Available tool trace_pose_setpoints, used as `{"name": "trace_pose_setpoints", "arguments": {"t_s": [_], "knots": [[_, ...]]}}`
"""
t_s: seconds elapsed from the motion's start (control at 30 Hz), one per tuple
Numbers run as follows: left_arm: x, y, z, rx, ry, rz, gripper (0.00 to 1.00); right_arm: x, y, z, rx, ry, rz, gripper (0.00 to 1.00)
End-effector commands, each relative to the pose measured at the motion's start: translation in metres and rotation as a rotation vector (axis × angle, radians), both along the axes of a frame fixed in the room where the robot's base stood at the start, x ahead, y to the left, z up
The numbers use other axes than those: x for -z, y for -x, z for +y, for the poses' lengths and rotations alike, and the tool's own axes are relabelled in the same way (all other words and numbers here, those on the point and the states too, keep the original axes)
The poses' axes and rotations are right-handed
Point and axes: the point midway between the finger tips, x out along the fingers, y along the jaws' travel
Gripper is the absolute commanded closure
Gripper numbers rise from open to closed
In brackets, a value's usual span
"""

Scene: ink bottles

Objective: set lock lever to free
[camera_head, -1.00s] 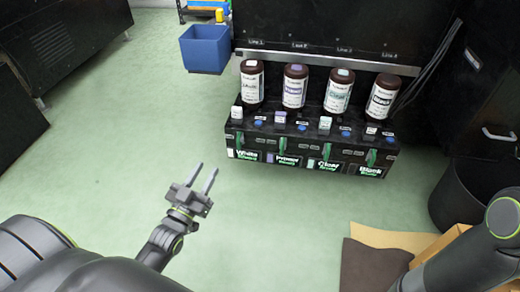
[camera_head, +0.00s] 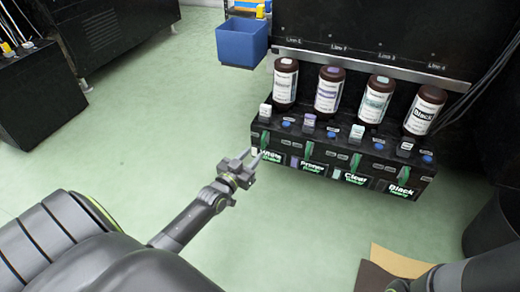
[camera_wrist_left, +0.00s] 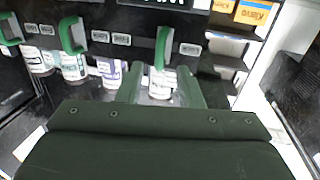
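The black ink rack (camera_head: 345,165) has a row of green lock levers on its front, above labels reading White, Primer, Clear and Black. The leftmost lever (camera_head: 265,140), at the White label, is upright. In the left wrist view the scene looks upside down; one green lever (camera_wrist_left: 163,46) stands just beyond and between my open fingers (camera_wrist_left: 160,85). I cannot see contact. My right gripper is out of view; only part of that arm shows at the lower right.
A blue bin (camera_head: 241,43) is behind and left. A black bin (camera_head: 490,235) and cardboard (camera_head: 402,262) are at the right.

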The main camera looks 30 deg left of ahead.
Motion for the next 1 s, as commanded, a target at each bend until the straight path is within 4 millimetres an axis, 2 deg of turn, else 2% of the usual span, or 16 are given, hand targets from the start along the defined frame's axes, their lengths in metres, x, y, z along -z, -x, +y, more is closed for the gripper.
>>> {"name": "trace_pose_setpoints", "arguments": {"t_s": [0.1, 0.3, 0.47, 0.73, 1.0], "knots": [[0.001, -0.023, 0.001, 0.000, 0.000, -0.003, 0.67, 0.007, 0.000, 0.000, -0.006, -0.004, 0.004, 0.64], [0.002, -0.047, 0.002, 0.000, 0.000, -0.001, 0.67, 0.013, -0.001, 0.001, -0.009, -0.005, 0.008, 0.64], [0.001, -0.055, 0.002, 0.000, -0.001, 0.000, 0.67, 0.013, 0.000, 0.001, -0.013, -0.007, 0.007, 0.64], [0.000, -0.056, 0.002, 0.000, 0.000, 0.000, 0.67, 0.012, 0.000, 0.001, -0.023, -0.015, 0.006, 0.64], [0.000, -0.056, 0.002, 0.000, 0.000, -0.001, 1.00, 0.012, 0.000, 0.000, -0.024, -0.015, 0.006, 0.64]]}}
